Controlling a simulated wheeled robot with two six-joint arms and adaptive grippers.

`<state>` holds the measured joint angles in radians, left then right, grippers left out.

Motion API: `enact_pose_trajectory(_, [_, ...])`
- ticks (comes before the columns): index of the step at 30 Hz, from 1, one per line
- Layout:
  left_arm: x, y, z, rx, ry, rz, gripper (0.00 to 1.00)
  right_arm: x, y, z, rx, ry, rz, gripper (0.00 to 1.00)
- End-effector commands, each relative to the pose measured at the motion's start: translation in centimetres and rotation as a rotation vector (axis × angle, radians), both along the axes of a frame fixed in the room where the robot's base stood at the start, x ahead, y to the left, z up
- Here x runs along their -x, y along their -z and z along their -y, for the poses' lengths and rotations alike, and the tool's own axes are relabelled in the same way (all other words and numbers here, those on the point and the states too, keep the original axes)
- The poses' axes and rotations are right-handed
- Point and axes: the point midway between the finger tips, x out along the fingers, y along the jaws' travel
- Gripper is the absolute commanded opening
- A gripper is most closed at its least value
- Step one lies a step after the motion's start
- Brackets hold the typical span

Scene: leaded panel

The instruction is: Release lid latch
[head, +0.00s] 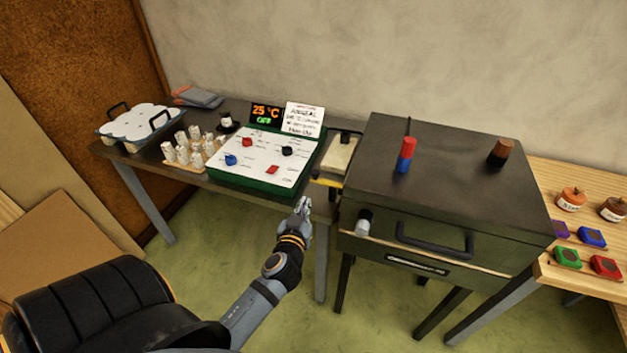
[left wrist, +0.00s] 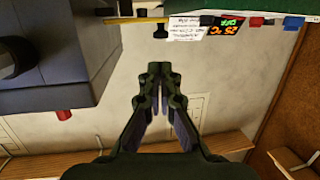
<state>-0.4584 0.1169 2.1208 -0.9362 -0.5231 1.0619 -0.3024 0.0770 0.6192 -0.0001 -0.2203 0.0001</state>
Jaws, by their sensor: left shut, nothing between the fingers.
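The dark box-shaped kiln (head: 450,185) stands on legs at the right, its flat lid lowered. A black bar handle (head: 435,243) is on its front. A pale grey cylindrical knob (head: 363,222) sticks out at the front left; I cannot tell for sure that it is the lid latch. My left gripper (head: 304,205) is shut and empty, left of the kiln and apart from the knob. In the left wrist view its closed fingers (left wrist: 161,70) point up the picture, with the kiln's dark body (left wrist: 50,60) at the left. My right gripper is not in view.
A green-edged control panel (head: 262,165) lies on the dark table, with a display (head: 266,115) reading 25 °C and OFF. A red-and-blue peg (head: 405,155) and a brown-topped peg (head: 499,153) stand on the lid. A wooden table (head: 590,185) with jars is at the right.

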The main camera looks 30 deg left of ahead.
Motion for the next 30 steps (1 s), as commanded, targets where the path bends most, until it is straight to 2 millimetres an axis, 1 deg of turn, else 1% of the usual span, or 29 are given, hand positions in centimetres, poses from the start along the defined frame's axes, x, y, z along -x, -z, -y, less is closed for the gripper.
enact_pose_trajectory(1, [-0.9, -0.4, -0.4, -0.004, 0.000, 0.002, 0.00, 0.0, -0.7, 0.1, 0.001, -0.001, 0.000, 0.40])
enact_pose_trajectory(9, [-6.3, 0.7, -2.7, -0.001, -0.001, 0.000, 0.00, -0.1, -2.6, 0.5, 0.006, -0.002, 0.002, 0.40])
enact_pose_trajectory(15, [-9.5, 1.4, -4.0, -0.001, -0.001, 0.000, 0.00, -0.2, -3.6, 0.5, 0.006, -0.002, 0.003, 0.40])
enact_pose_trajectory(18, [-10.4, 1.8, -4.3, 0.000, 0.000, -0.001, 0.00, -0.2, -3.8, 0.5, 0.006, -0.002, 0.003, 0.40])
enact_pose_trajectory(21, [-10.9, 2.0, -4.5, -0.001, 0.000, -0.001, 0.00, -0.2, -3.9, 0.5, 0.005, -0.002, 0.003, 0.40])
enact_pose_trajectory(30, [-11.1, 2.1, -4.6, 0.000, 0.001, -0.001, 0.00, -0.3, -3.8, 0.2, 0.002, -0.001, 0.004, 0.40])
